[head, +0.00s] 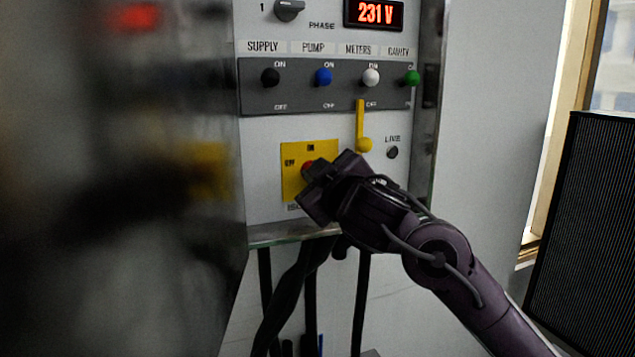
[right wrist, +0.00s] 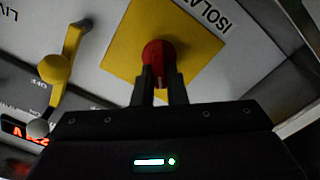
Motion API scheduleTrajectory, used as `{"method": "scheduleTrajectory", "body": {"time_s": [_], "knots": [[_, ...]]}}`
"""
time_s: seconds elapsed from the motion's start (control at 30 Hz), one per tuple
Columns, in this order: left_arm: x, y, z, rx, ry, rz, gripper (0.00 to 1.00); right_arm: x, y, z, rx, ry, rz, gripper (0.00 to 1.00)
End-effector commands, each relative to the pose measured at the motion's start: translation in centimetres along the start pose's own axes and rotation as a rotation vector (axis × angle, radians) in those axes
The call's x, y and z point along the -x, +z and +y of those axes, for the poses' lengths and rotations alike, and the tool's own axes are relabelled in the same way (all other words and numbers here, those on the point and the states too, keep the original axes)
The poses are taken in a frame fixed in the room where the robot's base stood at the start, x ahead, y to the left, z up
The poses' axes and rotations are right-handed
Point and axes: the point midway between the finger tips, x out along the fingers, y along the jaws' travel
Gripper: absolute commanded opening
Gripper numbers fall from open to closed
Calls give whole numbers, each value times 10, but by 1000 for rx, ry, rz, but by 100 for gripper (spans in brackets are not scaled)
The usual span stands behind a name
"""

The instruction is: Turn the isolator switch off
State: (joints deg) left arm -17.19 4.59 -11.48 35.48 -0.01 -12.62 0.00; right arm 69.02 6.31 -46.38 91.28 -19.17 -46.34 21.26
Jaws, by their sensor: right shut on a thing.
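The isolator switch is a red knob (head: 308,167) on a yellow square plate (head: 291,182) low on the grey panel. The plate has ON at its top and OFF at its left. In the right wrist view the red knob (right wrist: 159,55) sits between the fingers of my right gripper (right wrist: 160,88), which is shut on it. In the head view my right gripper (head: 309,184) covers the right part of the plate and most of the knob, so where the knob points is hard to tell. My left gripper does not show.
A yellow lever (head: 362,125) hangs just above my right gripper. Above it is a row of black, blue, white and green toggles (head: 323,77). A red display (head: 374,13) reads 231 V. Black cables (head: 311,290) hang below the panel. A dark blurred surface fills the left.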

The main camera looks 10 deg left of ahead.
Motion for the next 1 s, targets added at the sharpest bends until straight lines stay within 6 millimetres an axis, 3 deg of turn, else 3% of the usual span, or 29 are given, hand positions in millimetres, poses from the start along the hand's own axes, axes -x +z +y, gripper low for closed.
{"method": "scheduleTrajectory", "body": {"time_s": [0.6,1.0], "knots": [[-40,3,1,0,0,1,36,0,4,-7,580,1,1,0],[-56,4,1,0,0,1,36,0,4,-9,832,0,1,0]]}}
